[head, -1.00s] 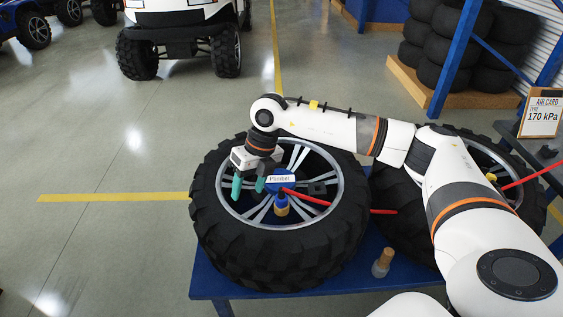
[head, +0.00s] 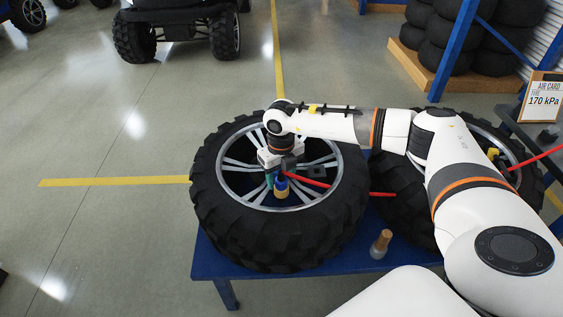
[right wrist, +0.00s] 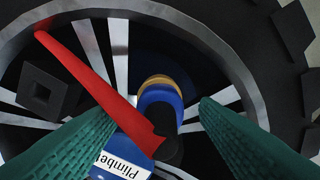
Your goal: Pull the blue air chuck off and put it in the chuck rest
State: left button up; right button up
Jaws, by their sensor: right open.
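The blue air chuck (head: 281,185), with a tan lower part, stands over the spokes of the front wheel (head: 217,180). A red hose (head: 306,181) runs from it to the right. In the right wrist view the chuck (right wrist: 160,96) shows between and beyond the teal fingers. My right gripper (head: 274,179) is open, its fingers on either side of the chuck; I cannot tell whether they touch it. The gripper also shows in the right wrist view (right wrist: 158,108). A blue hub with a white label (right wrist: 122,166) is partly hidden by the fingers. I cannot make out the chuck rest. My left gripper is out of view.
The wheel lies on a blue table (head: 300,268), with a second tyre (head: 398,210) to the right, partly behind my right arm. A small tan-topped bottle (head: 381,243) stands near the front edge. A 170 kPa sign (head: 544,97) is at the right.

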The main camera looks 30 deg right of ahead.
jog(key=shift+f, duration=0.65)
grip_shut()
jog(key=shift+r+p, duration=0.5)
jog(key=shift+r, duration=0.2)
